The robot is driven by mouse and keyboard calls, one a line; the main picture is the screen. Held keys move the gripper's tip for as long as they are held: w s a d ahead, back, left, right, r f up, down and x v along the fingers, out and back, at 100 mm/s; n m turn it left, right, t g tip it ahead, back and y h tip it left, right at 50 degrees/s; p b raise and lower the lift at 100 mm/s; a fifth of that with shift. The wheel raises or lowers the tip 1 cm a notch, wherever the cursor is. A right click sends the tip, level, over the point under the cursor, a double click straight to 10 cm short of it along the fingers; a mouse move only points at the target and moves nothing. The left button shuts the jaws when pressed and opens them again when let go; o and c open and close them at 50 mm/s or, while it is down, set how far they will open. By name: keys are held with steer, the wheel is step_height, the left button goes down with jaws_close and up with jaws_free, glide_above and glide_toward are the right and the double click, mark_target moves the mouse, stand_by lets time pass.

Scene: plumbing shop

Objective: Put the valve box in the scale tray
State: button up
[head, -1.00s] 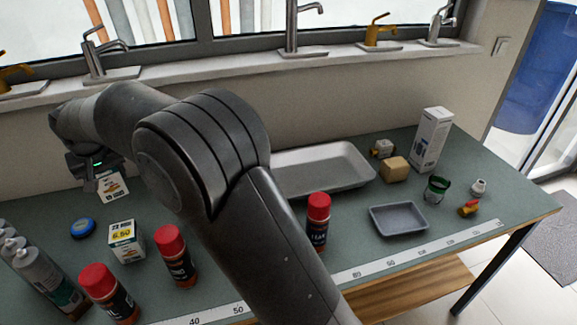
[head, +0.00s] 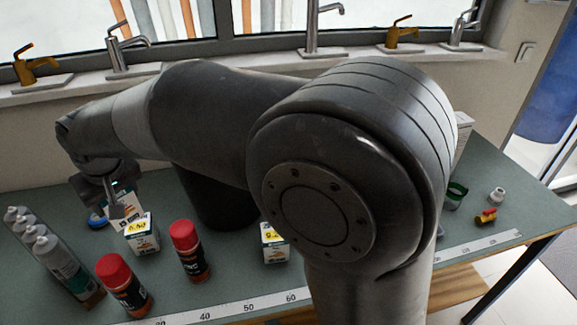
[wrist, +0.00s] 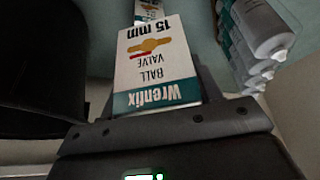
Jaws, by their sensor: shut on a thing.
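My gripper (head: 113,203) is at the left of the head view, shut on a white and teal ball valve box (head: 127,205). The wrist view shows this valve box (wrist: 157,62) close up, its printed face reading "Wrenfix ball valve 15 mm" upside down. Another valve box with a yellow price label (head: 143,235) stands just in front of the gripper in the head view. Whether the held box touches it or the table cannot be told. The scale tray is hidden behind my arm now; two grey trays showed on the right half of the bench a second ago.
Red-capped cans (head: 189,250) and several grey tubes (head: 60,262) stand at the front left. A blue round item (head: 97,220) lies behind. Another yellow-labelled box (head: 273,243) stands mid-bench. A red and yellow valve (head: 486,217) lies at the right. Taps line the sill.

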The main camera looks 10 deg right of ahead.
steer(key=w+d+r+m+h, duration=0.35)
steer(key=w+r+m, duration=0.35)
steer(key=w+r, duration=0.55)
steer(key=w+d+f+m+h, duration=0.1)
steer(key=w+d+m, duration=0.35)
steer(key=d, duration=0.65)
steer(key=w+d+f+m+h, duration=0.1)
steer(key=w+d+f+m, duration=0.15)
steer(key=w+d, duration=0.6)
steer(key=s+d+f+m+g+h, duration=0.15)
steer(key=d+m, duration=0.25)
steer(key=d, duration=1)
steer(key=s+d+f+m+g, duration=0.2)
steer(key=d+m, duration=0.3)
steer(key=d, duration=0.9)
steer(key=s+d+f+m, duration=0.2)
steer(key=s+d+f, duration=0.6)
steer(key=d+f, duration=0.55)
steer(key=w+a+f, duration=0.2)
steer(key=a, duration=0.1)
steer(key=w+a+f, duration=0.2)
steer(key=w+f, duration=0.1)
steer(key=w+a+f, duration=0.2)
steer(key=a, duration=0.1)
steer(key=shift+w+a+f, duration=0.15)
steer(key=shift+w+a, duration=0.1)
steer(key=shift+a, duration=0.05)
steer(key=shift+f, duration=1.95)
